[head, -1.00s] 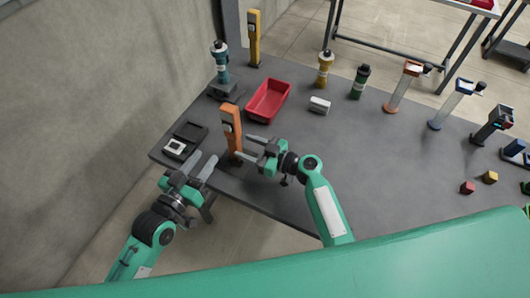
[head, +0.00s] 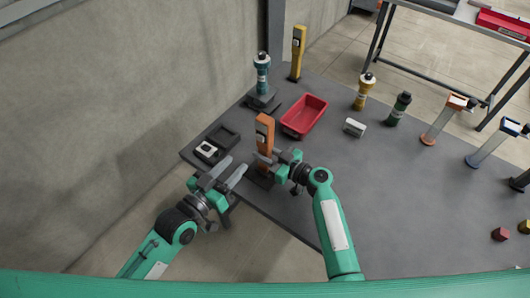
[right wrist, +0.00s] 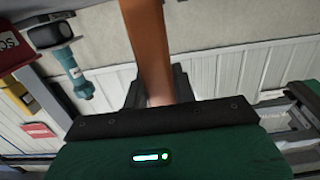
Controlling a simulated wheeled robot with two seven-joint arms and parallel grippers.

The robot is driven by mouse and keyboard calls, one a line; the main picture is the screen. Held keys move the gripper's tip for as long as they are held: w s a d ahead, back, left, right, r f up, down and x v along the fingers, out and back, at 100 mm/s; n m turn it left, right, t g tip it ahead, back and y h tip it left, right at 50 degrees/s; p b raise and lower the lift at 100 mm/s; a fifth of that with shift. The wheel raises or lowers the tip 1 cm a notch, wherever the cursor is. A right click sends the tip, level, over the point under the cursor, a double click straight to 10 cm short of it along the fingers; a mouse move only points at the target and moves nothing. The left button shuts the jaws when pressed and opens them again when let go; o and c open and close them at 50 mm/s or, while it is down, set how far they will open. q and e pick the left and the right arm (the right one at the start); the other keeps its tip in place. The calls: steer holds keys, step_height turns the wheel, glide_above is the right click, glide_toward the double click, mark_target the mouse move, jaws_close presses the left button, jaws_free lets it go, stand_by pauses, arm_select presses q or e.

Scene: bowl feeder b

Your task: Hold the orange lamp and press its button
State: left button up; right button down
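The orange lamp (head: 265,128) stands upright near the front left edge of the dark table, with a pale patch on its upper face. My right gripper (head: 264,163) is around the lower part of its post from the right. In the right wrist view the orange post (right wrist: 148,45) runs between the two grey fingers (right wrist: 157,90), which look closed against its sides. My left gripper (head: 229,170) is open and empty, left of the lamp and apart from it, near the table's edge. I cannot make out the button clearly.
A dark tray with a white-topped block (head: 208,150) lies left of the lamp. A red bin (head: 304,117) is behind it to the right, with a teal lamp (head: 262,72) and a yellow post (head: 298,52) farther back.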

steer(key=c, duration=1)
jaws_free()
steer(key=shift+c, duration=0.2)
steer(key=shift+d, duration=0.1)
steer(key=f+b+v, duration=0.1)
steer(key=b+v, duration=0.3)
steer(key=v, duration=1.5)
steer(key=shift+s+d+r, duration=0.25)
steer(key=shift+s+d, duration=0.05)
steer(key=shift+d, duration=0.05)
